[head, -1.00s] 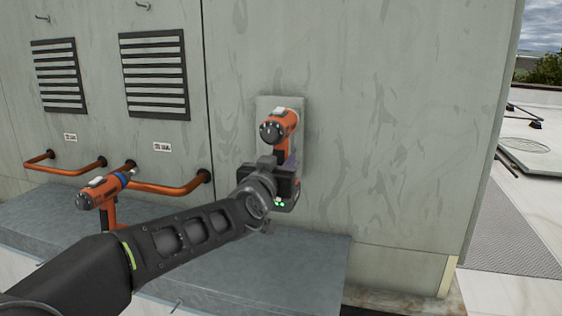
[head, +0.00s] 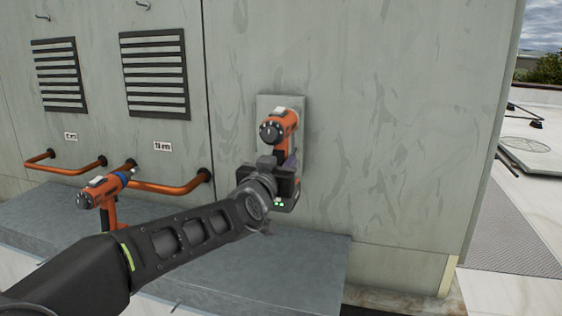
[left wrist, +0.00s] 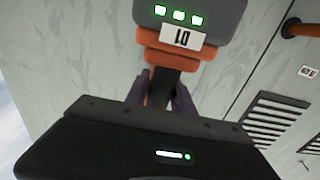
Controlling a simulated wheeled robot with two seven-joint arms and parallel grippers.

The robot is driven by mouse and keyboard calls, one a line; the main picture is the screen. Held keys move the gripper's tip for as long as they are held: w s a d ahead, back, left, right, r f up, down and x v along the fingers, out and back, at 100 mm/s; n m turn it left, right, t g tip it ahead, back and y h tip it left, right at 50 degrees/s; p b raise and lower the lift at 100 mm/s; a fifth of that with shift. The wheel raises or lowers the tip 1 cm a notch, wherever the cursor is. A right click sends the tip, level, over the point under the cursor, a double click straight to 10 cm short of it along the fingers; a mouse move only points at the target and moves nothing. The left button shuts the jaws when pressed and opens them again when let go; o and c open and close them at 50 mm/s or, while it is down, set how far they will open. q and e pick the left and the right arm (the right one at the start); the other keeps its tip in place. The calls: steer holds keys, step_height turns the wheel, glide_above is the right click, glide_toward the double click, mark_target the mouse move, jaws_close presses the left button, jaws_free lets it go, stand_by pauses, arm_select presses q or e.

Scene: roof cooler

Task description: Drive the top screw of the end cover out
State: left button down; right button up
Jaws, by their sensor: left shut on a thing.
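My left gripper (head: 281,171) is shut on the handle of an orange and black power driver (head: 281,124), held upright against the end cover (head: 265,104). The end cover is a grey plate on the cooler wall, partly hidden behind the driver. The driver's front end and the top screw are hidden, so I cannot tell whether they touch. In the left wrist view the gripper fingers (left wrist: 162,92) close around the driver's handle. The driver's base (left wrist: 190,14) shows green lights and a label. My right gripper is not in view.
A second orange driver (head: 103,190) with a blue collar stands at the left near the grey ledge (head: 250,270). Copper pipes (head: 165,188) stick out from the wall below two slatted vents (head: 155,75). The wall right of the cover is clear.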

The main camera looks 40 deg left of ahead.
arm_select(q)
steer(key=shift+s+r, duration=0.15)
steer(key=shift+r, duration=0.2)
steer(key=v, duration=0.6)
steer(key=shift+s, duration=0.2)
stand_by(0.5)
steer(key=shift+d+f, duration=0.15)
stand_by(0.5)
